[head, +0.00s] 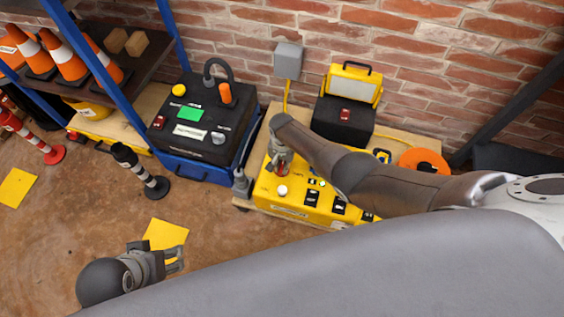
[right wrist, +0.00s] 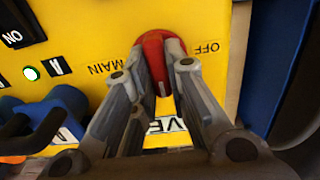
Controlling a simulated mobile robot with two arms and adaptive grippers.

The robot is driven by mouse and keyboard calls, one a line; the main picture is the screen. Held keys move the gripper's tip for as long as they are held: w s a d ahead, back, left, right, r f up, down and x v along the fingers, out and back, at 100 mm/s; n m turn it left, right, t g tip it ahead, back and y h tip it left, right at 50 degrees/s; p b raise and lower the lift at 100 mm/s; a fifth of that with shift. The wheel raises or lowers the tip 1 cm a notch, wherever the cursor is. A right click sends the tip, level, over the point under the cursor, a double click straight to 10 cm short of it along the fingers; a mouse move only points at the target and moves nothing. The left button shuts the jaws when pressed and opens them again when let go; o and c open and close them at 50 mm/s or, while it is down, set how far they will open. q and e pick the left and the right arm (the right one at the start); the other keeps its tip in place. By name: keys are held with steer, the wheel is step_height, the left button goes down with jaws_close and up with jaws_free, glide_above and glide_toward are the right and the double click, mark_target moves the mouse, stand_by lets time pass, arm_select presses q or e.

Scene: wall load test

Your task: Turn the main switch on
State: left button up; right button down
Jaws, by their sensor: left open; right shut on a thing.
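The main switch is a red rotary knob (right wrist: 155,44) on a yellow panel (right wrist: 100,25), seen in the right wrist view. The printed words MAIN and OFF are beside it, upside down in that view. My right gripper (right wrist: 160,78) has one finger on each side of the knob and is shut on it. In the head view my right gripper (head: 278,163) reaches down onto the left end of the yellow panel box (head: 262,194). My left gripper (head: 175,259) is open and empty above the floor.
The panel box carries black switches (head: 312,198) and a white knob (head: 282,190). A yellow work lamp (head: 354,84) on a black box stands behind it. A black unit (head: 195,130) on a blue base is to the left. An orange disc (head: 424,161) lies right.

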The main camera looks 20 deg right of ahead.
mark_target(282, 164)
stand_by(0.5)
steer(key=c, duration=1.4)
jaws_free()
steer(key=shift+c, duration=0.2)
steer(key=shift+r, duration=0.15)
step_height(282, 164, up, 12)
